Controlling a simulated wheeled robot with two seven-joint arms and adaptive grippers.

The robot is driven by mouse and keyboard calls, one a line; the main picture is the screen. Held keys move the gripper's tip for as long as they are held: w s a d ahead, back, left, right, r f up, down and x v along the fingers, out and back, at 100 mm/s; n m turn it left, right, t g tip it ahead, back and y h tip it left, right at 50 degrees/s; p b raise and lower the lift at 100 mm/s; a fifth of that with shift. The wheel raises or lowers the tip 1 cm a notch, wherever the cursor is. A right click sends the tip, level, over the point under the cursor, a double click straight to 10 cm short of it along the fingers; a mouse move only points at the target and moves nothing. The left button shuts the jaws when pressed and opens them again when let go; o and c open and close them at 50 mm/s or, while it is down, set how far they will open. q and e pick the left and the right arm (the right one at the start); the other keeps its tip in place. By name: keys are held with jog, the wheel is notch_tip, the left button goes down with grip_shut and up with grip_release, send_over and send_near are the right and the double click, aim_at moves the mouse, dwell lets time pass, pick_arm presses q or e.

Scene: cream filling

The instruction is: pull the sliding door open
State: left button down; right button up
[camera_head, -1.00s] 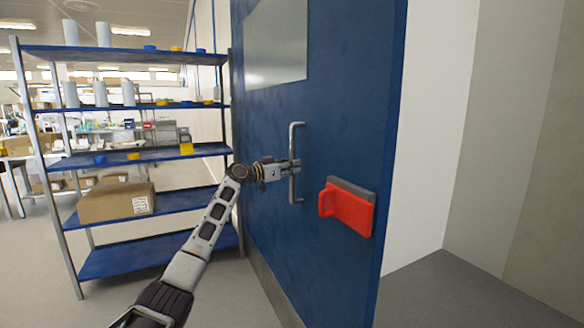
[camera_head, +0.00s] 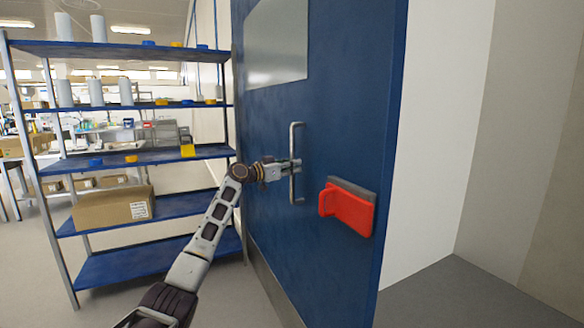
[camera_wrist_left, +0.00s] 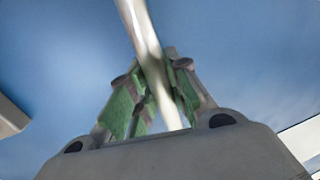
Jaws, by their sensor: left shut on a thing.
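The blue sliding door (camera_head: 345,95) fills the middle of the head view, with a pale window panel in its upper part. Its grey vertical bar handle (camera_head: 293,135) stands out from the door's face. My left gripper (camera_head: 293,166) is shut around the handle at about its middle height. In the left wrist view the handle bar (camera_wrist_left: 148,50) runs between the green-padded fingers of my left gripper (camera_wrist_left: 155,95). The fingers hide a short part of the bar. My right gripper does not show.
A red piece (camera_head: 347,208) on a grey plate sticks out from the door below right of the handle. A blue shelf rack (camera_head: 140,157) with a cardboard box (camera_head: 105,210) stands left of the door. Pale wall and bare grey floor (camera_head: 450,295) show at right.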

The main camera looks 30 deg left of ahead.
pick_arm(q)
jog(key=c, duration=1.3)
grip_release()
jog(key=shift+s, duration=0.1)
jog(key=shift+v, duration=5.9)
